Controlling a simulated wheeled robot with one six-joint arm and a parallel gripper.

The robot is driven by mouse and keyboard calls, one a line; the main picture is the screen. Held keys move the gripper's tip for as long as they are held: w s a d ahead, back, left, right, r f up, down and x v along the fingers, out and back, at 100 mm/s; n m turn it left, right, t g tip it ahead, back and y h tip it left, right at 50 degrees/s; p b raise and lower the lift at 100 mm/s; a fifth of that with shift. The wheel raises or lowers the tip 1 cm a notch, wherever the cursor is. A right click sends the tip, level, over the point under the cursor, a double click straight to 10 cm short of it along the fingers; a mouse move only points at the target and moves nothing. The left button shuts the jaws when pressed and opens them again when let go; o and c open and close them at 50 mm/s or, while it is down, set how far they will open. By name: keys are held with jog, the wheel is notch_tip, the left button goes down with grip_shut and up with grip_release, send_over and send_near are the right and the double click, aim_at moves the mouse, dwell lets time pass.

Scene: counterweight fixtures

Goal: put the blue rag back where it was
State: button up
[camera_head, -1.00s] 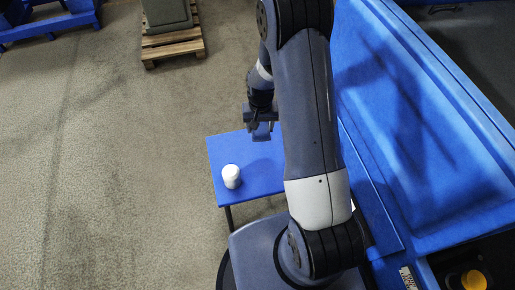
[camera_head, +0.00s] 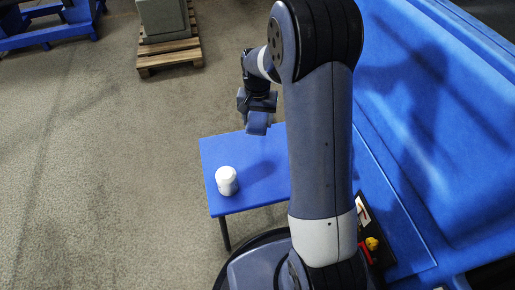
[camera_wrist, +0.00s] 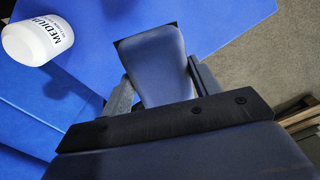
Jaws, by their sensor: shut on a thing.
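My gripper (camera_head: 257,106) is shut on a dull blue piece, the blue rag (camera_head: 258,124), and holds it in the air around the far edge of the small blue table as the head view shows it. In the wrist view the rag (camera_wrist: 155,62) sits between the two fingers of my gripper (camera_wrist: 163,88) and sticks out past them, with dark corners at its far end. The small blue table (camera_head: 218,151) is below. I cannot tell the height of the rag above it.
A white jar (camera_head: 227,181) stands upright on the small table; its label reads MEDIUM in the wrist view (camera_wrist: 38,40). A large blue surface (camera_head: 440,110) lies to the right. A pallet (camera_head: 170,54) with a grey block stands at the back. Open floor (camera_head: 100,150) lies left.

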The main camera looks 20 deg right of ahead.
aim_at(257, 145)
notch_tip(257, 145, down, 10)
jog(key=b, duration=0.3)
jog(key=shift+b, duration=0.35)
jog(key=shift+f, duration=0.1)
jog(key=o, duration=0.9)
jog(key=shift+o, duration=0.2)
notch_tip(257, 145, up, 12)
jog(key=p, duration=0.4)
